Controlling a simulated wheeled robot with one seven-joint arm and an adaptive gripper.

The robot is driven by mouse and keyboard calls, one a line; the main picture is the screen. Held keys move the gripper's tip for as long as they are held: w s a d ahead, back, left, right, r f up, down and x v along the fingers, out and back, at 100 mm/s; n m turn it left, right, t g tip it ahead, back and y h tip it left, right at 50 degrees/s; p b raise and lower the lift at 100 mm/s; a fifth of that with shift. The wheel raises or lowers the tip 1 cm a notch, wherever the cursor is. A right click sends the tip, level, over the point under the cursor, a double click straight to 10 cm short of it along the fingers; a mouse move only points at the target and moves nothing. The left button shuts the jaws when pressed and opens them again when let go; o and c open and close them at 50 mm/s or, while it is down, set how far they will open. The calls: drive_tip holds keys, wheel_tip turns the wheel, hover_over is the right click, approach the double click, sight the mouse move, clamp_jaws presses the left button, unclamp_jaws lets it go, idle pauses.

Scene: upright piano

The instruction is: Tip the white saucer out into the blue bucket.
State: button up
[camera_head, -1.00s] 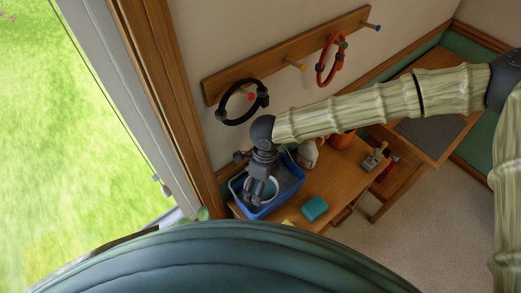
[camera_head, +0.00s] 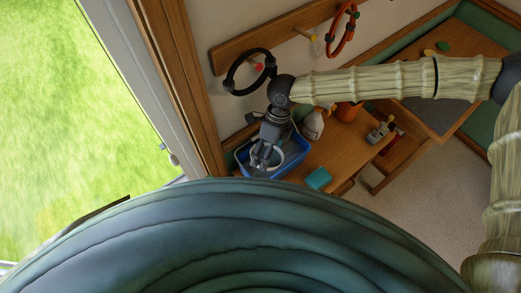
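The blue bucket (camera_head: 292,163) stands at the left end of the wooden table, near the window frame. My gripper (camera_head: 262,161) points down over the bucket's near left part and hides some of its inside. The white saucer (camera_head: 277,158) shows as a pale, tilted ring at the fingers, over the bucket. The fingers look closed on its rim, though they are small in this view. What the saucer holds cannot be made out.
A teal block (camera_head: 318,178) lies right of the bucket on the table (camera_head: 345,155). A white bottle (camera_head: 313,124) and an orange item (camera_head: 348,112) stand behind. A black ring (camera_head: 250,72) and an orange ring (camera_head: 342,28) hang above on a peg rail.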

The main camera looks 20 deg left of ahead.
drive_tip(key=shift+a+f+b, duration=0.15)
drive_tip(key=shift+b, duration=0.6)
drive_tip(key=b, duration=0.5)
drive_tip(key=shift+a, duration=0.1)
drive_tip(key=b, duration=0.4)
drive_tip(key=shift+d+g, duration=0.2)
drive_tip(key=shift+g, duration=0.1)
drive_tip(key=b, duration=0.3)
drive_tip(key=shift+w+r+g, duration=0.15)
drive_tip(key=shift+r+g, duration=0.1)
drive_tip(key=shift+g, duration=0.05)
drive_tip(key=shift+r+b, duration=0.25)
drive_tip(key=shift+b, duration=0.15)
drive_tip(key=shift+f+b, duration=0.15)
drive_tip(key=shift+b, duration=0.5)
drive_tip(key=shift+g+b, duration=0.4)
drive_tip(key=shift+b, duration=0.6)
drive_tip(key=shift+w+r, duration=0.1)
drive_tip(key=shift+r, duration=0.2)
drive_tip(key=shift+f+g+b, duration=0.15)
drive_tip(key=shift+g+b, duration=0.15)
drive_tip(key=shift+b, duration=0.95)
